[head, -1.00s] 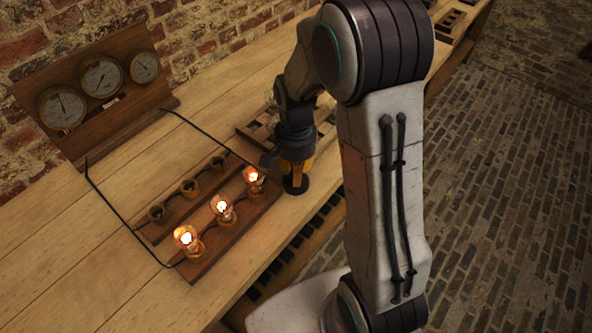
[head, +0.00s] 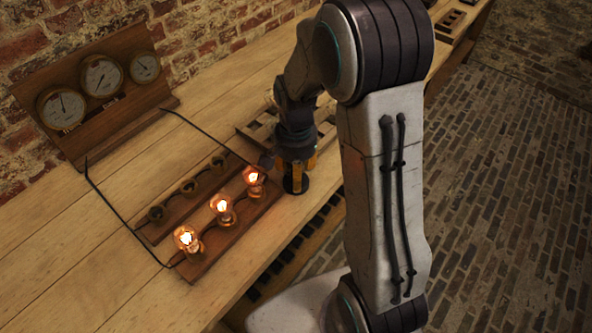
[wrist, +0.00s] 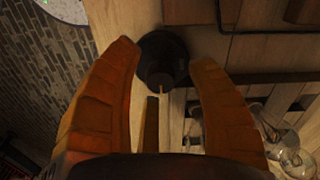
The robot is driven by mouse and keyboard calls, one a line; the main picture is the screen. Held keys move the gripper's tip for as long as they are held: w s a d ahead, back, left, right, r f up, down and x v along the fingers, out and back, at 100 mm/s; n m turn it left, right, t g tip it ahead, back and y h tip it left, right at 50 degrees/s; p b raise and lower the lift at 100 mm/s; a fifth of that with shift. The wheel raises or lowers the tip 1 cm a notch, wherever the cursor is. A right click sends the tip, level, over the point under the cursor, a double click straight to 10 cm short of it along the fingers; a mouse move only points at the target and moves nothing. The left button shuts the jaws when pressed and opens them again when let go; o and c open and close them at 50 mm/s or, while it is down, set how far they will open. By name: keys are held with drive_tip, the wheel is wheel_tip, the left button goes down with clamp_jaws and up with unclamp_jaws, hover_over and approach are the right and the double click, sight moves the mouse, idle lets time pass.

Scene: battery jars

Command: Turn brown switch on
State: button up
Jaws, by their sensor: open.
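A dark round switch (head: 295,184) stands on the bench just right of the lamp board, near the front edge. In the wrist view the switch (wrist: 163,58) is a dark, brownish-black round body with a thin light lever at its near side. My gripper (head: 297,166) points down at it; in the wrist view its two orange-yellow fingers (wrist: 166,62) are spread, with the switch between and beyond their tips. The fingers hold nothing. I cannot tell whether they touch the switch, nor its lever position.
Three glowing bulbs (head: 222,207) stand on a wooden board to the left, beside a row of empty sockets (head: 189,187). A panel with three dials (head: 103,78) stands against the brick wall. Black wires cross the bench. A slotted wooden rack (head: 258,133) lies behind my gripper.

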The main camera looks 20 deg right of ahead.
wheel_tip(320, 180, up, 12)
idle(0.7)
drive_tip(key=shift+n, duration=0.3)
idle(0.3)
drive_tip(key=s+f+n, duration=0.3)
drive_tip(key=s+n, duration=0.5)
drive_tip(key=n, duration=0.1)
drive_tip(key=s+r+t+p, duration=0.3)
drive_tip(key=s+r+p, duration=0.2)
drive_tip(key=s+r, duration=0.3)
drive_tip(key=shift+v, duration=0.95)
